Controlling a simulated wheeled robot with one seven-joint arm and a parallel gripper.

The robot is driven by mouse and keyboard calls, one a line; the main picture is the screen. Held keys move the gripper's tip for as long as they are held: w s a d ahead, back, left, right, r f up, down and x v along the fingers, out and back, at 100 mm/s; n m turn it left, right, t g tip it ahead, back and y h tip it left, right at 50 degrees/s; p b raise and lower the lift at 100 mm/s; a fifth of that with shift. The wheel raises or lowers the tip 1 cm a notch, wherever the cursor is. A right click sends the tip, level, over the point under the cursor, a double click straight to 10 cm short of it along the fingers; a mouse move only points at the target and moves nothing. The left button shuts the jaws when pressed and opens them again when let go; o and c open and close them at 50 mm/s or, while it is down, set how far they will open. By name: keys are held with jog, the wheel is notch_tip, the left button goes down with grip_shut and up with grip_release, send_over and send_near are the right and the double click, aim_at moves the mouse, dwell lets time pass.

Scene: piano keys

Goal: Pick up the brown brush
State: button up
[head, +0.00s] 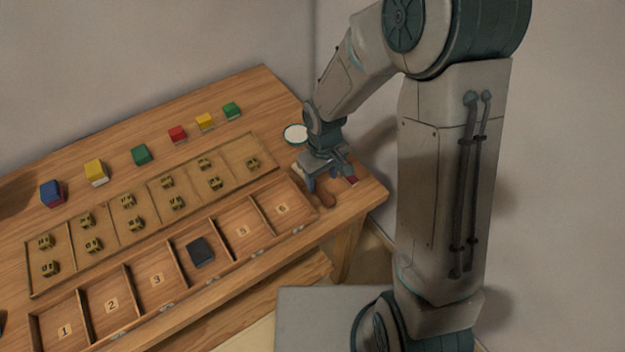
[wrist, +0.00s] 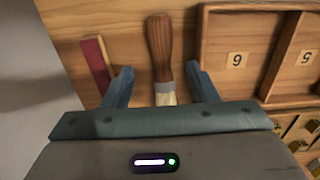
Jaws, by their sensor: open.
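The brown brush (wrist: 160,52) lies on the wooden table, with a brown wooden handle, a grey ferrule and pale bristles. In the wrist view it lies between the two fingers of my open gripper (wrist: 163,82), its bristle end partly hidden by the gripper body. In the head view the handle end of the brush (head: 327,199) shows just in front of my gripper (head: 327,182), near the table's right corner. The fingers stand on both sides of the brush with gaps; I cannot tell their exact height above the table.
A dark red block (wrist: 97,60) lies left of the brush. A numbered compartment tray (wrist: 236,30) stands close on the right. A white round dish (head: 296,133) is behind my gripper. Several coloured blocks (head: 141,154) line the table's back. A dark block (head: 201,251) sits in the tray.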

aim_at(321, 189)
jog(key=shift+s+f, duration=0.2)
jog(key=shift+f, duration=2)
jog(key=c, duration=1.1)
jog(key=shift+r, duration=0.1)
jog(key=shift+w+r, duration=0.1)
jog(key=shift+r, duration=0.35)
jog(key=r, duration=0.3)
jog(key=shift+d+r, duration=0.25)
jog(key=shift+r, duration=0.05)
jog(key=s+d+r, duration=0.2)
jog(key=d, duration=0.1)
jog(key=s+d+r, duration=0.1)
jog(key=d+r, duration=0.1)
jog(key=d, duration=0.1)
jog(key=s+d+r, duration=0.2)
jog(key=d, duration=0.1)
jog(key=shift+s+d+r, duration=0.2)
jog(key=shift+s+d, duration=0.1)
jog(key=shift+d, duration=0.1)
